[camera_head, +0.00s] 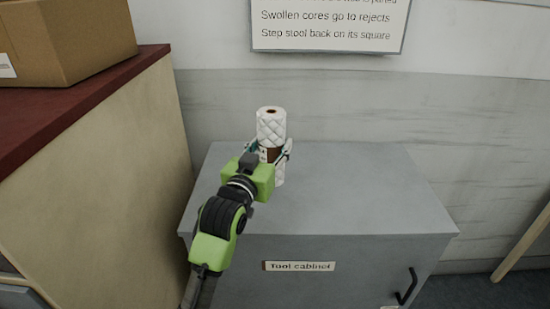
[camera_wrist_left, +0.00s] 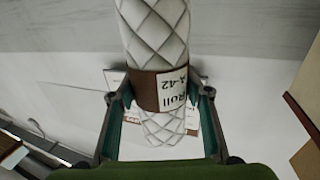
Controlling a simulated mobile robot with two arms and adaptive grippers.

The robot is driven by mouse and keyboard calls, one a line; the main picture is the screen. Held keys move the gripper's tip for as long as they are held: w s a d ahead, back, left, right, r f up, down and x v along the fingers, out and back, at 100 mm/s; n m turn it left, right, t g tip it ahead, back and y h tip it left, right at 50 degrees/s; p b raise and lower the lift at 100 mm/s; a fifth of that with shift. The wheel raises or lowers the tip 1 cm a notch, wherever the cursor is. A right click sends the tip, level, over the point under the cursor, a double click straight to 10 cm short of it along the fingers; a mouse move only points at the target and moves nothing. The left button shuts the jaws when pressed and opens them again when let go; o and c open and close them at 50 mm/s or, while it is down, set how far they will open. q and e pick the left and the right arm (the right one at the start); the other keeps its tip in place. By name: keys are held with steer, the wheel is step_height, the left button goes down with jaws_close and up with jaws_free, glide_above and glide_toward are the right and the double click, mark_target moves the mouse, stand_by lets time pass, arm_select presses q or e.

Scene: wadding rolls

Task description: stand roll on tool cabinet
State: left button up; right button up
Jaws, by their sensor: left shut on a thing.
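The wadding roll (camera_head: 271,127) is white and quilted, with a brown band around its middle. It is upright over the grey tool cabinet (camera_head: 370,190), towards the back left of its top. My left gripper (camera_head: 271,153) is shut on the roll at the band. In the left wrist view, the roll (camera_wrist_left: 155,35) lies between both fingers of the gripper (camera_wrist_left: 157,105), and a white label on it reads "Roll A-42". I cannot tell whether the roll's lower end touches the cabinet top. My right gripper is not in view.
A red-brown counter (camera_head: 85,98) with a cardboard box (camera_head: 75,40) stands left of the cabinet, higher than its top. A wall with a sign (camera_head: 328,22) is behind. A wooden pole (camera_head: 522,243) leans at the right. The cabinet top is clear right of the roll.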

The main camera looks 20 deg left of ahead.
mark_target(273, 160)
arm_select(q)
steer(key=shift+w+f, duration=0.9)
steer(key=shift+f, duration=0.2)
steer(key=f+p, duration=0.1)
steer(key=f, duration=0.2)
steer(key=shift+w+f, duration=0.1)
steer(key=shift+w, duration=0.1)
steer(key=shift+f, duration=0.15)
steer(key=shift+f, duration=0.2)
steer(key=o, duration=1.1)
steer(key=shift+s+r, duration=0.1)
steer(key=shift+r, duration=0.05)
